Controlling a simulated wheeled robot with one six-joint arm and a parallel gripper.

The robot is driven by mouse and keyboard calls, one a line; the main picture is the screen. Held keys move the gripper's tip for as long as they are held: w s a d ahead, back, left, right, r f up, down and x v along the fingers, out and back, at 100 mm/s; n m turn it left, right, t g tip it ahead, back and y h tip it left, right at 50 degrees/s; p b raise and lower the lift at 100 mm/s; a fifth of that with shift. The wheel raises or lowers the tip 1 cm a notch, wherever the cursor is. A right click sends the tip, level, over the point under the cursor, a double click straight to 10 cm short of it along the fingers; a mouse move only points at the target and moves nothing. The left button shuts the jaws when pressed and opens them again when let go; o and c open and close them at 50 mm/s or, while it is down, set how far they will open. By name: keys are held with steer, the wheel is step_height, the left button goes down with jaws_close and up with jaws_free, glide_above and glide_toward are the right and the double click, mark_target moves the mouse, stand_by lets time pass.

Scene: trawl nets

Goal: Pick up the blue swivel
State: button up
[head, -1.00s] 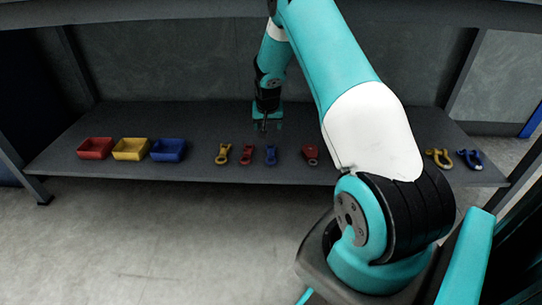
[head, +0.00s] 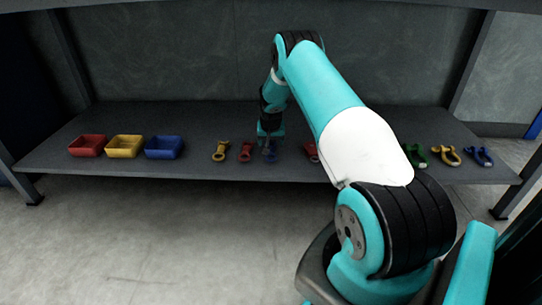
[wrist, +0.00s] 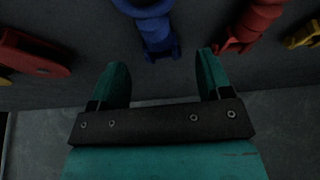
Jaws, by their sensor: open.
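The blue swivel (head: 270,156) lies on the dark shelf, in a row with other coloured hardware. My gripper (head: 268,144) is right above or behind it in the head view and partly hides it. In the wrist view the blue swivel (wrist: 158,32) shows at the top middle, with its ring end cut by the frame edge. My open gripper (wrist: 161,62) points at it there, with the swivel's near forked end around the gap between the fingertips. The jaws hold nothing. I cannot tell the height left between fingers and shelf.
A red swivel (head: 246,152) and a yellow one (head: 220,151) lie left of it. A red piece (head: 311,151) lies right, partly behind my arm. Green (head: 415,155), yellow (head: 446,155) and blue shackles (head: 480,156) lie far right. Red (head: 88,146), yellow (head: 125,147) and blue bins (head: 164,148) stand left.

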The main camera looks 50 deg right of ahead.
steer(key=b+x, duration=0.2)
steer(key=x, duration=0.2)
steer(key=shift+f, duration=0.1)
steer(key=c, duration=1.2)
steer(key=shift+c, duration=0.4)
